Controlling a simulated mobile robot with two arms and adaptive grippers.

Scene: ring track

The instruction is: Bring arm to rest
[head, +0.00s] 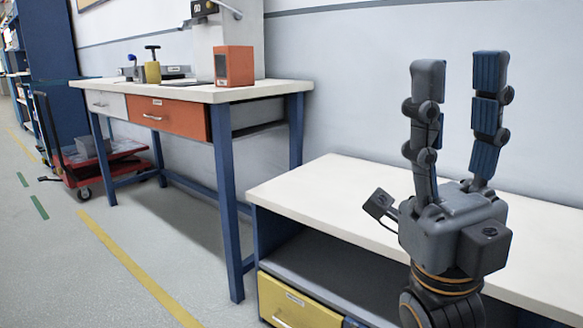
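My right gripper (458,82) is at the right of the head view, raised in front of the low white bench (310,205). Its two long fingers point upward and stand apart, with nothing between them. The pale wall shows through the gap. My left gripper and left arm are not in the head view.
The low bench has a yellow drawer (298,303). The floor at left is clear, with a yellow line (135,268).

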